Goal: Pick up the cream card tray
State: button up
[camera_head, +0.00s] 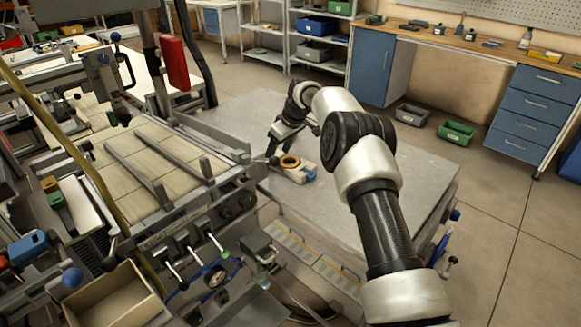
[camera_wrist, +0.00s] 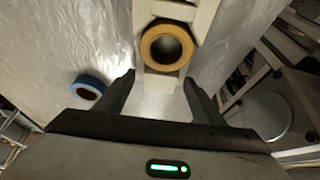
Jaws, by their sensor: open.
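The cream card tray (camera_wrist: 178,11) runs up from between my fingers to the top edge of the wrist view. A yellow-brown tape reel (camera_wrist: 167,47) lies on it and hides part of it. In the head view the tray (camera_head: 298,178) lies on the grey table, with the reel (camera_head: 289,161) on it. My gripper (camera_wrist: 159,82) is open, one finger on each side of the tray's near end, with nothing clamped. In the head view my gripper (camera_head: 271,150) is just left of the tray, partly hidden by my arm; its height above the table is unclear.
A machine with levers (camera_head: 190,240) stands close on the left. The grey table (camera_head: 240,112) is clear behind.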

jog(key=shift+c, duration=0.3)
jog(key=shift+r, duration=0.1)
jog(key=c, duration=1.2)
